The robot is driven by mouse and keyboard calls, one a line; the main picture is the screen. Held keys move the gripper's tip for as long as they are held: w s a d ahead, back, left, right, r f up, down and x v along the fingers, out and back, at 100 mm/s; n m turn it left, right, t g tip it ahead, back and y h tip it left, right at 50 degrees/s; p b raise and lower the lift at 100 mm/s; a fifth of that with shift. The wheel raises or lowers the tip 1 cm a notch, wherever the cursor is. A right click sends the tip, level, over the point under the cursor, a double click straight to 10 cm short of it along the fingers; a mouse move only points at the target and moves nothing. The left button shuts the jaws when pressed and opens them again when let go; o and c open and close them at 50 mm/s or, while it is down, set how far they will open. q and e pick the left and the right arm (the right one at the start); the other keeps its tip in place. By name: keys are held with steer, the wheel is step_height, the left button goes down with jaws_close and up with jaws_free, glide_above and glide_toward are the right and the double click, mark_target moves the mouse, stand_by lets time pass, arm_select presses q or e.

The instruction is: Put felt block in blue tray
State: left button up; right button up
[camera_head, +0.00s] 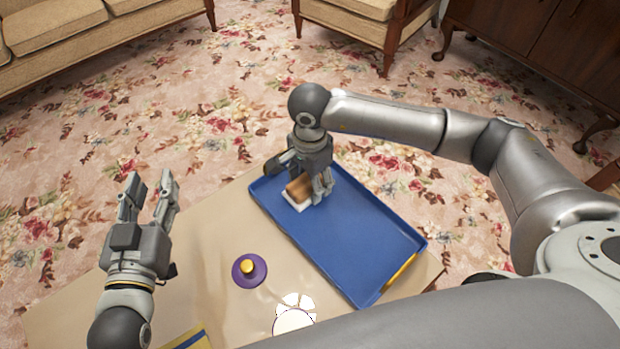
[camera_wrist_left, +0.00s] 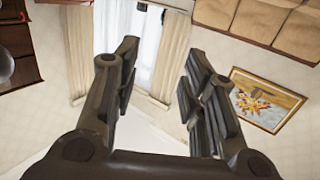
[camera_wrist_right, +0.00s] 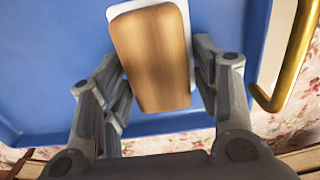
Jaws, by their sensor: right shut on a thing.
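The felt block (camera_head: 298,190) has a brown wooden top and a white underside. My right gripper (camera_head: 313,186) is shut on it over the far left part of the blue tray (camera_head: 345,235). In the right wrist view the felt block (camera_wrist_right: 153,58) sits between the two fingers, with the blue tray (camera_wrist_right: 60,70) behind it. I cannot tell whether its underside touches the tray floor. My left gripper (camera_head: 150,190) is open and empty, left of the tray; the left wrist view also shows its fingers apart (camera_wrist_left: 160,75).
The tray lies on a tan table (camera_head: 205,250) and has a gold handle (camera_head: 399,272). A purple round object with a yellow knob (camera_head: 248,267) stands left of the tray. A white round object (camera_head: 294,318) is at the near edge. Beyond are floral carpet and a sofa (camera_head: 70,25).

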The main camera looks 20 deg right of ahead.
steer(key=o, duration=1)
steer(key=shift+r, duration=0.1)
